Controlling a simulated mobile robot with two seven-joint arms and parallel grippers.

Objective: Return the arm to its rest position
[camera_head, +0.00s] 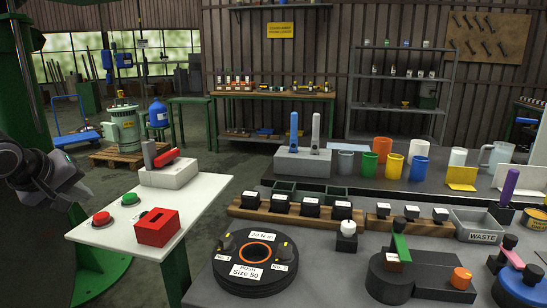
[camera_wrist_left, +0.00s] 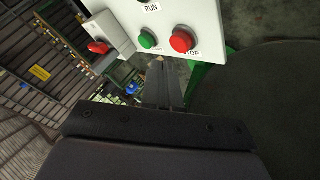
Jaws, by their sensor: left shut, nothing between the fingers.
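My left gripper (camera_head: 78,190) is at the left edge of the head view, beside the white table (camera_head: 205,205) and apart from it. In the left wrist view its two dark fingers (camera_wrist_left: 163,72) are together, with nothing between them. The wrist view also shows a red button (camera_wrist_left: 182,41) marked STOP and a green button (camera_wrist_left: 147,40) on the white surface beyond the fingertips. Part of the left arm is cut off by the picture's edge. My right gripper is in neither view.
The white table carries a red box (camera_head: 157,228), a green button (camera_head: 130,199), a red button (camera_head: 102,218) and a grey block with a red lever (camera_head: 167,158). A dark workbench with a round black disc (camera_head: 255,262) stands to the right. Open floor lies behind the white table.

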